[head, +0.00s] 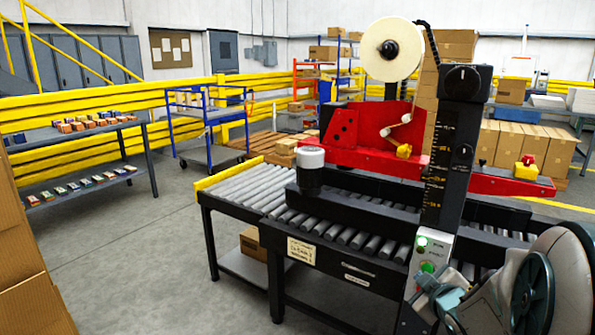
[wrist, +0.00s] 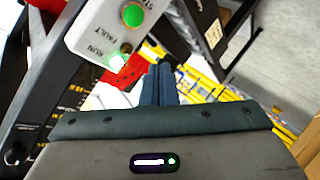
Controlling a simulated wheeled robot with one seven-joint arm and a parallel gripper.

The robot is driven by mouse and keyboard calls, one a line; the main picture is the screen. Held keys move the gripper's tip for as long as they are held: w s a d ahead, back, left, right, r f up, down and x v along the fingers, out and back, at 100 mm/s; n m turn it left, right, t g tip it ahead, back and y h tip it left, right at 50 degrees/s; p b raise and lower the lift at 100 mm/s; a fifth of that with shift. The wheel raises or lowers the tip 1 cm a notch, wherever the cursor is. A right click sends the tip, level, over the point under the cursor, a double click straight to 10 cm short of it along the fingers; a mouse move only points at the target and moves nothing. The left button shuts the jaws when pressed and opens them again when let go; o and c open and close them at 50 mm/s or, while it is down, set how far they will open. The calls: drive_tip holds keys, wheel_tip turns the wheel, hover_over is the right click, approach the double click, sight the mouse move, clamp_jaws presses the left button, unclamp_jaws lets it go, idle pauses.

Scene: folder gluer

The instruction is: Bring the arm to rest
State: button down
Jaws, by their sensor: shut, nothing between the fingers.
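My gripper (wrist: 160,68) is shut and empty; its two dark blue fingers lie together in the wrist view. In the head view my gripper (head: 424,277) is at the lower right, just in front of the control box (head: 436,246) on the machine's black post. The box also shows at the top of the wrist view (wrist: 92,32). It has a green button (wrist: 133,15) and a lit green lamp (wrist: 118,60) by the word RUN. The fingertips appear close to the box; I cannot tell whether they touch it. My arm is folded at the lower right.
A roller conveyor (head: 240,183) runs under the red taping head (head: 365,135) with its tape roll (head: 391,48). A blue cart (head: 210,115), a shelf with small boxes (head: 85,130) and yellow rails stand behind. Grey floor (head: 140,255) is open at left; cartons (head: 25,250) edge it.

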drive_tip(key=s+a+r+m+g+p, duration=0.4)
drive_tip(key=s+a+r+p, duration=0.3)
drive_tip(key=s, duration=0.4)
drive_tip(key=s+a+r+m+g+p, duration=0.5)
drive_tip(key=s+a+r+g+p, duration=0.1)
drive_tip(key=s+r+p, duration=0.3)
drive_tip(key=shift+s+a+r+g, duration=0.4)
drive_tip(key=shift+s+a+r, duration=0.15)
drive_tip(key=shift+s+r, duration=0.4)
drive_tip(key=shift+f, duration=0.1)
